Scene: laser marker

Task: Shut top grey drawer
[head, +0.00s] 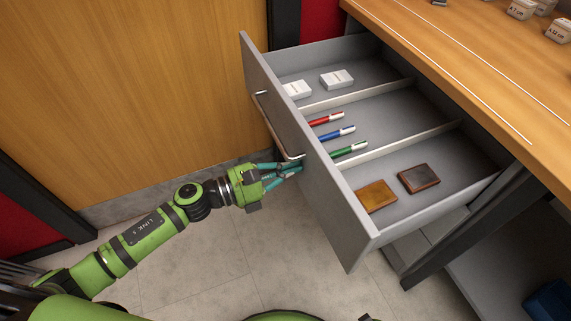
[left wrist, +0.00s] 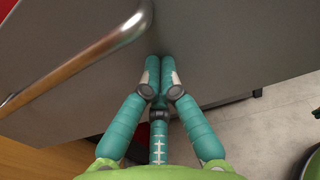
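The top grey drawer (head: 349,230) stands pulled out from under the wooden desktop. Its front panel faces left and carries a metal bar handle (head: 277,130), which also crosses the upper left of the left wrist view (left wrist: 75,62). My left gripper (head: 297,168) is at the outer face of the front panel, just below the lower end of the handle. In the left wrist view its teal fingers (left wrist: 160,62) come together with nothing between them, pointing at the grey panel. I cannot tell whether the tips touch it. My right gripper is not in view.
The drawer holds white boxes (head: 337,79), several pens (head: 337,132) and two brown wallet-like items (head: 376,195) in separate compartments. The wooden desktop (head: 480,60) is above right. A dark desk leg (head: 425,262) stands right of the drawer. The floor (head: 200,270) left of it is clear.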

